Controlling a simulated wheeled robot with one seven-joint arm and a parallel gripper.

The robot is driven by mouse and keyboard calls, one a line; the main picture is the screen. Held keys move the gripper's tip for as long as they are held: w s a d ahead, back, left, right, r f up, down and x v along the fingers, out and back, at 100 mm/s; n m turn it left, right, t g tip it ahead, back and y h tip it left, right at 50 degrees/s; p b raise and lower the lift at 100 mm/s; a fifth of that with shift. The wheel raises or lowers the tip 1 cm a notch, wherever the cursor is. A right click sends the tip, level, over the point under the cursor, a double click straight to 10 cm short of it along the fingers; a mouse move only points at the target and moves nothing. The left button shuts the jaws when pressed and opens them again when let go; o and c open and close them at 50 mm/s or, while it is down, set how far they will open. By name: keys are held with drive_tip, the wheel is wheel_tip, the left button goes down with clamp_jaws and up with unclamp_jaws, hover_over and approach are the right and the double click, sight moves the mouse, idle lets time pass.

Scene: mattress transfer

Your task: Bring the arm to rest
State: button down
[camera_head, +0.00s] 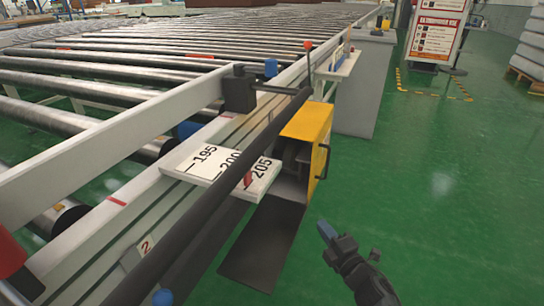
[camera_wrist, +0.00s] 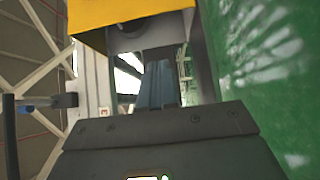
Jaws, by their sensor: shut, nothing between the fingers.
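My gripper (camera_head: 326,231) is at the lower right of the head view, low over the green floor. Its bluish fingers are together and hold nothing. It is apart from the conveyor and to the right of the yellow box. In the wrist view the shut fingers (camera_wrist: 158,84) stand side by side in the middle, above the dark gripper body. The part of my arm beyond the wrist is cut off by the lower edge of the head view.
A roller conveyor (camera_head: 95,165) fills the left side. On its near edge are a yellow box (camera_head: 312,122), a white number plate (camera_head: 208,162) and a dark bar (camera_head: 215,208). The yellow box also tops the wrist view (camera_wrist: 92,17). Green floor at right is clear up to a sign stand (camera_head: 436,30).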

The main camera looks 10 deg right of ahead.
drive_tip(key=s+a+r+m+h, duration=0.1)
drive_tip(key=s+a+m, duration=0.25)
drive_tip(key=s, duration=0.65)
drive_tip(key=s+a+m+h, duration=0.15)
drive_tip(key=s+m, duration=0.25)
drive_tip(key=s, duration=0.6)
drive_tip(key=s+a+r+m, duration=0.1)
drive_tip(key=s+a+m, duration=0.25)
drive_tip(key=s, duration=0.55)
drive_tip(key=s+d+r+m+g, duration=0.2)
drive_tip(key=s+r+m, duration=0.35)
drive_tip(key=s, duration=0.65)
drive_tip(key=s+d+r+m+g, duration=0.1)
drive_tip(key=s+d+r+m, duration=0.15)
drive_tip(key=s+r, duration=0.65)
wheel_tip(320, 180, up, 26)
drive_tip(key=w+a+p, duration=0.1)
drive_tip(key=p, duration=2.4)
drive_tip(key=shift+r+m, duration=0.25)
drive_tip(key=shift+m, duration=0.15)
drive_tip(key=shift+w+a, duration=0.1)
drive_tip(key=shift+a, duration=0.05)
